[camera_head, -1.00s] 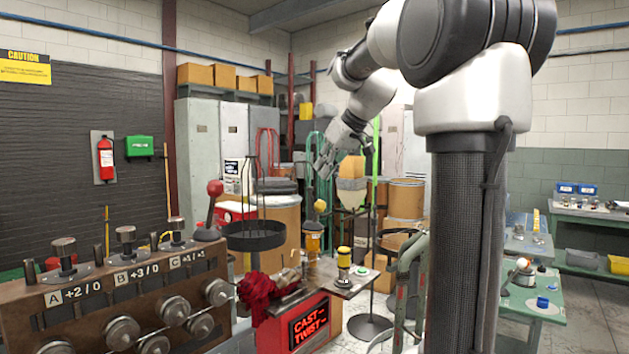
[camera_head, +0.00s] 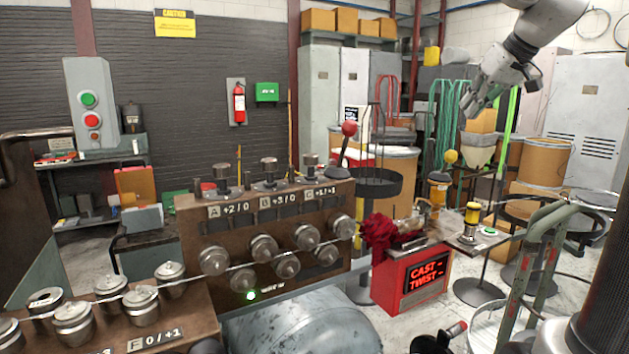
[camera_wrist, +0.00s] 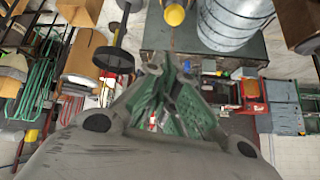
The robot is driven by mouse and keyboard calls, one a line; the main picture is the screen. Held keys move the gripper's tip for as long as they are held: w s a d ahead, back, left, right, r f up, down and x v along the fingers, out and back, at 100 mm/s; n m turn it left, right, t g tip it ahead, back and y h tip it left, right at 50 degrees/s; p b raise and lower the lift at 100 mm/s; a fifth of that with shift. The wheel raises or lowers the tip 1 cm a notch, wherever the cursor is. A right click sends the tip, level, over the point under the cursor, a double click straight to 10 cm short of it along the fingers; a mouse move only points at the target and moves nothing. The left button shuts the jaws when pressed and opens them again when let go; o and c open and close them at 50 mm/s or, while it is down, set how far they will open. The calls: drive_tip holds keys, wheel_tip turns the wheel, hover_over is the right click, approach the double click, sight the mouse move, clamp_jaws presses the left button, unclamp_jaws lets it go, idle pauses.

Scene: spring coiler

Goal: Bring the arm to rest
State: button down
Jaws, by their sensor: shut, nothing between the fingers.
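My gripper (camera_head: 482,100) hangs in the upper right of the head view, at the end of my bent arm. Its fingers point down and to the left, in free air in front of the cabinets. In the wrist view the fingers (camera_wrist: 165,88) are close together with nothing between them. No object touches it in either view.
The coiler's brown block (camera_head: 262,225) with rollers and knobs stands left of centre. A red box reading CAST TWIST (camera_head: 425,279) stands right of it. Fibre drums (camera_head: 546,162) and pale cabinets (camera_head: 590,110) stand behind. Open floor shows at lower right.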

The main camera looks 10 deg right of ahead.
drive_tip(key=s+d+f+m+g, duration=0.1)
drive_tip(key=s+f+m+g, duration=0.1)
drive_tip(key=s+f, duration=0.35)
drive_tip(key=s+a+f+h, duration=0.1)
drive_tip(key=s+a+f, duration=0.3)
drive_tip(key=s+f, duration=0.4)
drive_tip(key=s+a+f+g+h, duration=0.1)
drive_tip(key=s+a+f, duration=0.3)
drive_tip(key=s+f, duration=0.4)
drive_tip(key=s, duration=0.4)
drive_tip(key=shift+s+a+n, duration=0.35)
drive_tip(key=shift+n, duration=0.05)
